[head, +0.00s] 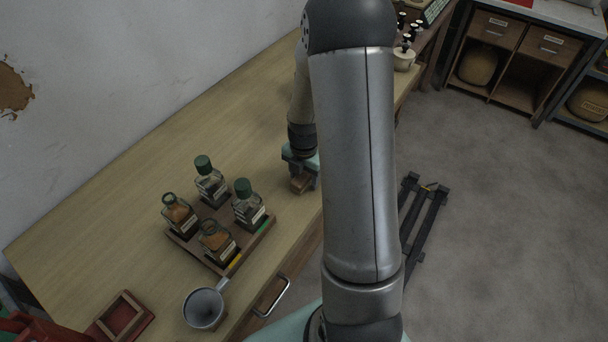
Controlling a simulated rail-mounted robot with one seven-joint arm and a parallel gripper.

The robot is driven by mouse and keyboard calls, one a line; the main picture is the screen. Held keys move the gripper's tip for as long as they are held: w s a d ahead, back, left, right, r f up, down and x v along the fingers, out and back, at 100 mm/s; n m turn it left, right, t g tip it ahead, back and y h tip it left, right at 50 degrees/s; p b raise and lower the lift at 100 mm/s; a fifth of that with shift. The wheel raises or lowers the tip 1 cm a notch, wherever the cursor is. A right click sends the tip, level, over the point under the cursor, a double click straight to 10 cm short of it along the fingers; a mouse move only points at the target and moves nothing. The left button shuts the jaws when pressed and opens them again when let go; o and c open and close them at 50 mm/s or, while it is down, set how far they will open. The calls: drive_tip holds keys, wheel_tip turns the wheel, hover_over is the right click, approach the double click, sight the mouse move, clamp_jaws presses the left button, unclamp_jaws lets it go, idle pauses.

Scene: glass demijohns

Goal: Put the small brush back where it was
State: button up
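My gripper (302,180) points down over the right part of the wooden bench, close to its front edge. A small brown block-shaped thing, which looks like the small brush (300,185), sits between its fingertips, and the fingers appear shut on it. Its bristles do not show, and I cannot tell whether it touches the bench top. My arm stands in front of the bench's right part and hides some of it.
A grey funnel-like vessel (204,308) and a red-brown tray (107,329) are at the front left. The bench (130,180) is clear behind the bottles.

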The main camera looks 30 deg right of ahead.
sight(304, 174)
drive_tip(key=shift+r, duration=0.1)
wheel_tip(304, 174, up, 11)
drive_tip(key=s+a+r+m, duration=0.3)
drive_tip(key=s+a+m, duration=0.3)
drive_tip(key=s+m, duration=0.3)
drive_tip(key=s+a+r+m, duration=0.3)
drive_tip(key=s+a+m, duration=0.4)
drive_tip(key=m, duration=0.7)
drive_tip(key=s, duration=0.2)
drive_tip(key=shift+s+r+m, duration=0.3)
drive_tip(key=shift+s+r, duration=0.1)
drive_tip(key=shift+a, duration=0.1)
